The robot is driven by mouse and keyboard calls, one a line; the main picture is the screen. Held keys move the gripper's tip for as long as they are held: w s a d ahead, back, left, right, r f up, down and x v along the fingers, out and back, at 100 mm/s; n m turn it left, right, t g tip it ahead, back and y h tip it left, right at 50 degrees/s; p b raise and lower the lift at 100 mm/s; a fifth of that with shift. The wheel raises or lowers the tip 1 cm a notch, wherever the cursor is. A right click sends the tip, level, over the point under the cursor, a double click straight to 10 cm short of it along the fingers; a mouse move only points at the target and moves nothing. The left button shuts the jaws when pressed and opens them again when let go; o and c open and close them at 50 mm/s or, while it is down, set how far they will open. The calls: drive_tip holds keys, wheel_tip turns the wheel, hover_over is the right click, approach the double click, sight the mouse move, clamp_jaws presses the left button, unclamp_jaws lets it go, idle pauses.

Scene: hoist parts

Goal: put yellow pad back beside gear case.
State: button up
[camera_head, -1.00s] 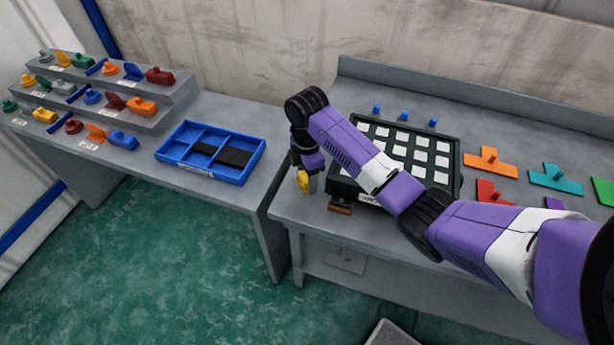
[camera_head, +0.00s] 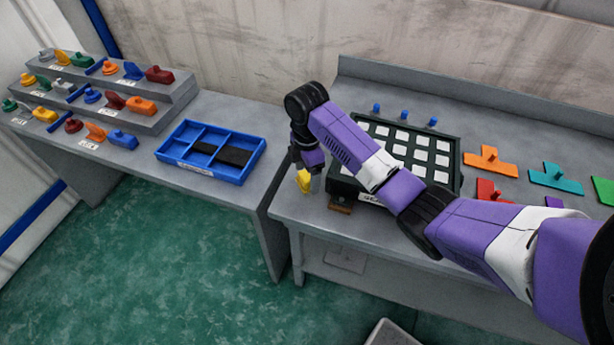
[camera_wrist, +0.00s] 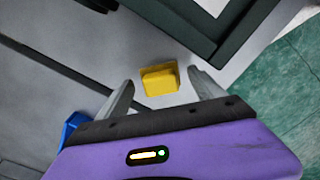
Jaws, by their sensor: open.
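The yellow pad (camera_head: 304,181) is at the left end of the right bench, left of the dark gear case (camera_head: 453,182) with its grid of white squares. In the wrist view the pad (camera_wrist: 159,80) shows between and just beyond my two spread fingertips, with a gap on each side. My gripper (camera_wrist: 160,84) is open, pointing down at the pad; in the head view my gripper (camera_head: 308,172) partly covers it. The case's dark corner (camera_wrist: 203,45) lies close to the pad, apart from it. My arm hides part of the case.
A blue divided tray (camera_head: 190,177) with dark inserts stands on the left bench. Three blue pegs (camera_head: 403,116) stand behind the case. Orange (camera_head: 490,162) and teal (camera_head: 556,179) parts lie to its right.

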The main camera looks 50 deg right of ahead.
sight(307, 175)
wheel_tip(307, 175, up, 11)
drive_tip(key=p, duration=0.3)
drive_tip(key=w+a+f+m+t+y, duration=0.1)
drive_tip(key=w+a+f+t+y, duration=0.15)
drive_tip(key=a, duration=0.75)
drive_tip(key=w+a+f+m+t+y, duration=0.15)
drive_tip(key=a+f, duration=0.25)
drive_tip(key=a, duration=0.5)
drive_tip(key=s+a+f+m+t, duration=0.1)
drive_tip(key=s+a+m+t, duration=0.3)
drive_tip(key=a, duration=0.7)
drive_tip(key=s+r+m+t+h, duration=0.1)
drive_tip(key=s+m+t+h, duration=0.45)
drive_tip(key=s, duration=1.15)
drive_tip(key=s+d+r, duration=0.3)
drive_tip(key=s+r, duration=0.4)
drive_tip(key=s+d+r+m+t+y, duration=0.1)
drive_tip(key=s+d+r, duration=0.3)
drive_tip(key=s+r, duration=0.2)
drive_tip(key=shift+s+r, duration=0.4)
drive_tip(key=shift+s, duration=0.25)
drive_tip(key=shift+y, duration=0.25)
